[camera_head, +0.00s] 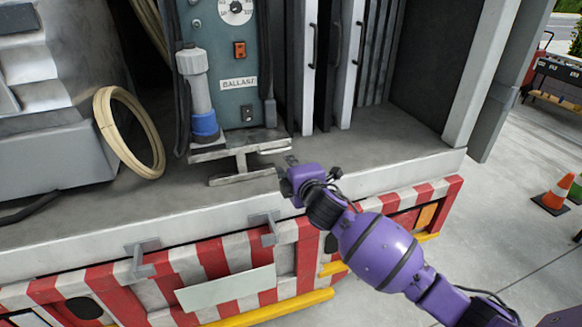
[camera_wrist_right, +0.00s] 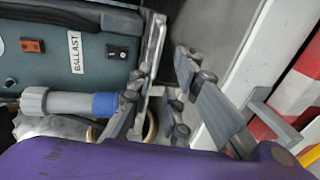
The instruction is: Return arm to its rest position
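My right gripper (camera_head: 312,168) is at the end of my purple arm, in front of the truck's open compartment. It is just above the front edge of the compartment floor, in the middle of the head view. In the right wrist view the gripper (camera_wrist_right: 160,80) has its grey fingers spread apart, and I see nothing held between them. A grey metal bracket (camera_head: 240,163) lies close by, left of the gripper in the head view. My left gripper is not in view.
The truck's ballast box (camera_head: 236,100), a grey and blue plug (camera_head: 198,95) and a pale hose ring (camera_head: 130,133) are left of the gripper. The red-and-white striped bumper (camera_head: 215,265) is below. An orange cone (camera_head: 555,192) stands on open pavement (camera_head: 510,225) at right.

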